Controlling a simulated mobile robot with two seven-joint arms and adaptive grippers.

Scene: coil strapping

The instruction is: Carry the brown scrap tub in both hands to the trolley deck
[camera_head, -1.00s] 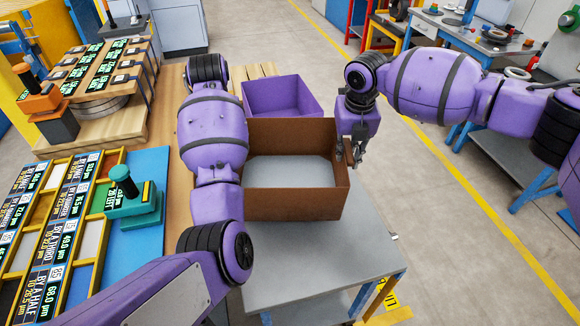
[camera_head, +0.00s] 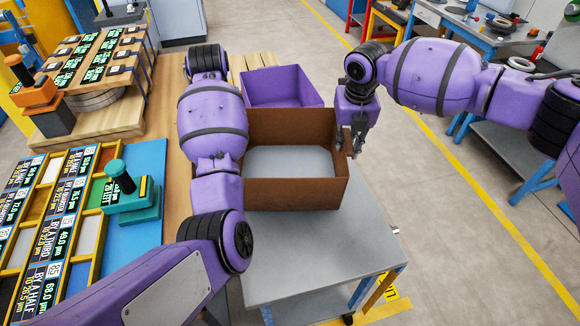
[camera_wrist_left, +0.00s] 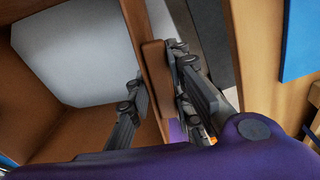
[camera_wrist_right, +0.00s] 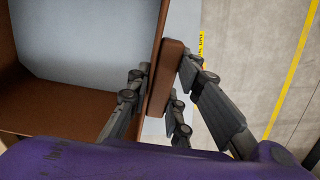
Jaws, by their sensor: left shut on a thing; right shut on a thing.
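The brown scrap tub (camera_head: 295,195) is an open, upright box with a light grey floor inside. It is at the centre of the head view, over the near grey trolley deck (camera_head: 310,262); I cannot tell whether it touches the deck. My right gripper (camera_head: 358,140) is shut on the tub's right wall, and in the right wrist view its fingers (camera_wrist_right: 163,85) straddle the brown rim. My left gripper is hidden behind my left arm in the head view. In the left wrist view its fingers (camera_wrist_left: 160,90) are shut on the tub's opposite wall.
A purple open bin (camera_head: 282,87) stands just behind the tub. To the left is a bench with a blue mat (camera_head: 150,160), a green-and-teal tool (camera_head: 125,195) and labelled trays. A blue-legged bench (camera_head: 500,145) stands at right. Grey floor with a yellow line lies between.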

